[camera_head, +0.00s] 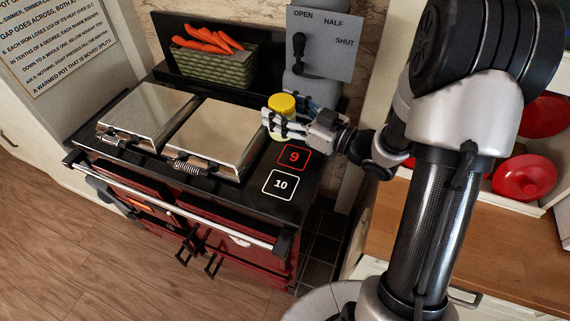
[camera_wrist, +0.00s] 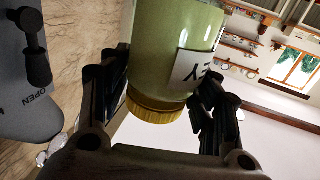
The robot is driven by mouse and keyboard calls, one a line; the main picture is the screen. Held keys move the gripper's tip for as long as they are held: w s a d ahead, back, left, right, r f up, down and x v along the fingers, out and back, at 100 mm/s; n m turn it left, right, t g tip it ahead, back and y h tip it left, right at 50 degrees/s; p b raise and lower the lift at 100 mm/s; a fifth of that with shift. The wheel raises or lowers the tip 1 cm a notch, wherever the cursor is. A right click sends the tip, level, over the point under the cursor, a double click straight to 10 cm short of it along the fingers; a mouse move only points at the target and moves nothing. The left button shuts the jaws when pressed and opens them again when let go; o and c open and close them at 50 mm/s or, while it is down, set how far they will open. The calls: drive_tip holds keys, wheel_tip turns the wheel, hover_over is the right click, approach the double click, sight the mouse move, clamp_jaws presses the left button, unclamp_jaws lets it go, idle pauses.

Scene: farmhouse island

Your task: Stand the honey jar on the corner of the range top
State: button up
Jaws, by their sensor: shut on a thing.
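The honey jar (camera_head: 283,103) has a yellow lid and is at the back right corner of the range top (camera_head: 258,187). In the wrist view the jar (camera_wrist: 170,45) has a pale green body, a gold lid and a white label partly showing "EY". My gripper (camera_head: 287,123) is shut on the jar, reaching in from the right. In the wrist view, its dark fingers (camera_wrist: 168,85) lie on both sides of the jar near the lid.
Two steel hotplate lids (camera_head: 213,137) cover the range's left and middle. A green basket of carrots (camera_head: 215,66) stands behind them. Number tiles 9 (camera_head: 294,157) and 10 (camera_head: 280,185) lie in front of the jar. A grey lever panel (camera_head: 322,43) is behind it. Red dishes (camera_head: 522,178) are at right.

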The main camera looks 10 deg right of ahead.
wheel_tip(320, 180, down, 18)
drive_tip(key=b, duration=0.5)
drive_tip(key=shift+f, duration=0.2)
drive_tip(key=shift+f+b, duration=0.2)
drive_tip(key=shift+b, duration=0.1)
drive_tip(key=o, duration=1.4)
